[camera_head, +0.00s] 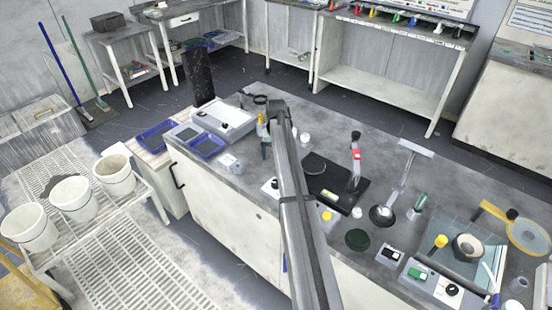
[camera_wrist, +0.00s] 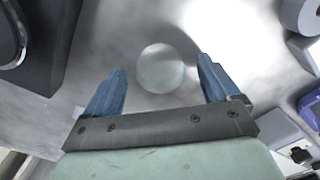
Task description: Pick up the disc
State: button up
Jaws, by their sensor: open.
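A pale, translucent round disc (camera_wrist: 161,68) lies on the grey worktop in the wrist view. My gripper (camera_wrist: 160,64) is open, with its two blue fingers apart. In that picture the disc shows between the fingertips, and nothing is held. I cannot tell how far above the worktop the fingertips are. A dark green round disc (camera_head: 357,239) lies near the front edge of the bench in the head view.
The bench is crowded. A black base (camera_head: 335,190) with an upright lever stands right of my arm, near a white cup (camera_head: 305,139). A blue tray (camera_head: 208,146) lies left. In the wrist view, a white cylinder (camera_wrist: 301,14) is at upper right and a dark base (camera_wrist: 62,40) at left.

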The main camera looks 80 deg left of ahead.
jog(key=shift+f, duration=0.15)
jog(key=shift+c, duration=0.2)
jog(key=c, duration=1.2)
jog(key=shift+o, duration=0.2)
